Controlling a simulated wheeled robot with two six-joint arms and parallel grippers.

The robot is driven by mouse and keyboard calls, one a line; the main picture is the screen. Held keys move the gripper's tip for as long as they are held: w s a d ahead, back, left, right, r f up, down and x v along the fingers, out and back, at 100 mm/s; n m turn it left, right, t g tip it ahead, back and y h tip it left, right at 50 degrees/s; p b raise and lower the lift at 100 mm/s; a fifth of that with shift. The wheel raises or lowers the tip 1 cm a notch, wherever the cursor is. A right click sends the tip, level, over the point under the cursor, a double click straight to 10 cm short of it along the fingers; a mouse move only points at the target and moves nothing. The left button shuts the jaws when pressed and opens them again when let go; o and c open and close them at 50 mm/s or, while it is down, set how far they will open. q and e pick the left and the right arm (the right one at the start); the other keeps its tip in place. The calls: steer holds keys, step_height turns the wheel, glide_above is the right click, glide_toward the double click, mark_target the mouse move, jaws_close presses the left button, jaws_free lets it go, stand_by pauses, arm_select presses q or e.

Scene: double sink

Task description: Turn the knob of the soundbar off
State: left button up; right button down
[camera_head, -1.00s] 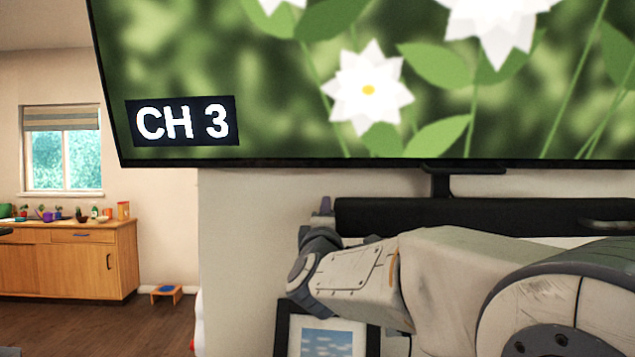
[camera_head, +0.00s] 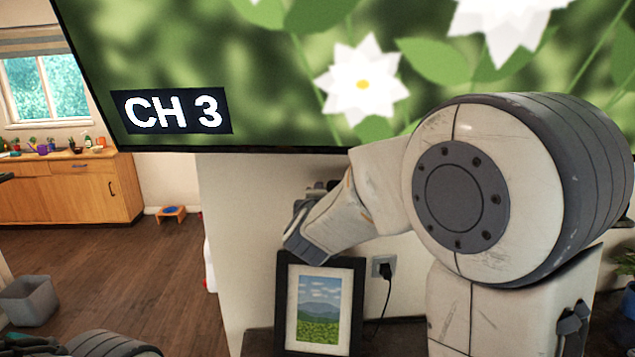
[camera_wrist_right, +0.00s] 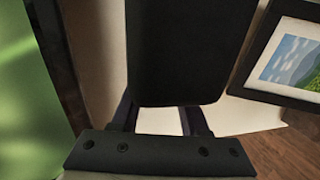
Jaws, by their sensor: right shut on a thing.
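The black soundbar (camera_wrist_right: 185,50) fills the middle of the right wrist view, with its end close to my right gripper (camera_wrist_right: 157,112). One finger shows at each side of that end, and the fingertips pass out of sight behind it. The knob itself is hidden; the grip is closed at this end of the bar. In the head view the right gripper (camera_head: 320,187) shows only as small dark parts below the television, and my arm covers most of the soundbar.
The television (camera_head: 250,100) showing CH 3 hangs just above the right arm. A framed picture (camera_head: 281,310) stands close below the right wrist, with a wall outlet (camera_head: 383,267) beside it. Open floor and a wooden cabinet (camera_head: 70,190) lie to the left.

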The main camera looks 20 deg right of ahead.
stand_by(0.3)
steer(key=shift+c, duration=2.1)
jaws_free()
steer(key=v, duration=1)
steer(key=shift+s+p, duration=0.15)
steer(key=shift+p, duration=0.15)
steer(key=shift+a, duration=0.15)
